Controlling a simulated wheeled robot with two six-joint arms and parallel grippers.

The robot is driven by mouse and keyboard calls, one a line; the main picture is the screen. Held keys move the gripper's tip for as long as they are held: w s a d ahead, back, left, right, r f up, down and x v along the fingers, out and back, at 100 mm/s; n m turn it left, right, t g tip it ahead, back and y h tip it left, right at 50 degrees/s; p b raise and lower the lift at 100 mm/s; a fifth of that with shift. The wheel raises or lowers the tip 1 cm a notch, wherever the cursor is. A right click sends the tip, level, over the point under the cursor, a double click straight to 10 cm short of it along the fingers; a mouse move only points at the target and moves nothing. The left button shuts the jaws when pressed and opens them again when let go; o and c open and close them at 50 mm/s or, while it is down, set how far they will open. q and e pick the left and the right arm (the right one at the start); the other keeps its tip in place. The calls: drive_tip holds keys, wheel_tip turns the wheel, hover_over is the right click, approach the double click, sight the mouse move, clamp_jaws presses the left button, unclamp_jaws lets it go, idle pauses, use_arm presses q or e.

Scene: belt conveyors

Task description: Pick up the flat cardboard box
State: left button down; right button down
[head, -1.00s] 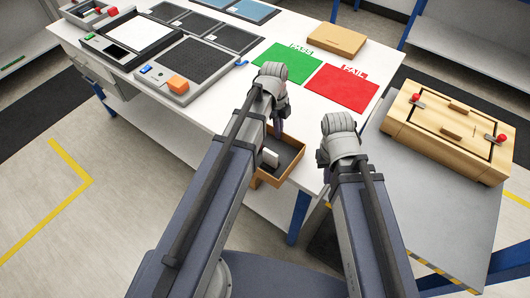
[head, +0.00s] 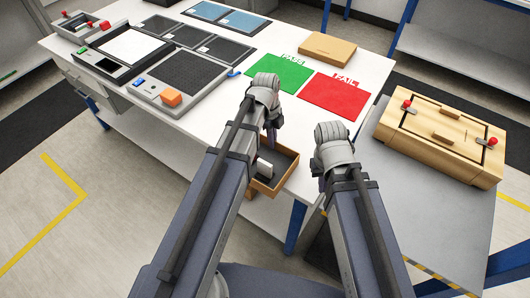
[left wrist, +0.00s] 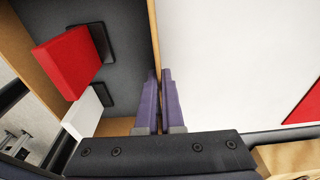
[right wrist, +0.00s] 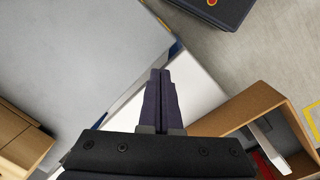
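The flat cardboard box (head: 327,48) is brown and closed and lies flat at the far right of the white table, behind the red FAIL mat (head: 335,93). It is in neither wrist view. My left gripper (head: 271,138) is at the table's front edge, by the open brown tray, well short of the box. Its fingers are together in the left wrist view (left wrist: 160,100), over the tray's rim, with nothing seen between them. My right gripper (head: 324,184) is off the table's right corner. Its fingers are together and empty in the right wrist view (right wrist: 160,100).
The brown tray (head: 289,174) holds a red block (left wrist: 75,62) and a white block (left wrist: 86,110). The green PASS mat (head: 279,74) lies left of the red one. Electronic devices fill the table's left. A wooden fixture (head: 475,169) stands on a grey table at right.

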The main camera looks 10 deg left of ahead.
use_arm(q)
drive_tip(key=shift+r, duration=0.1)
use_arm(e)
drive_tip(key=shift+r, duration=0.15)
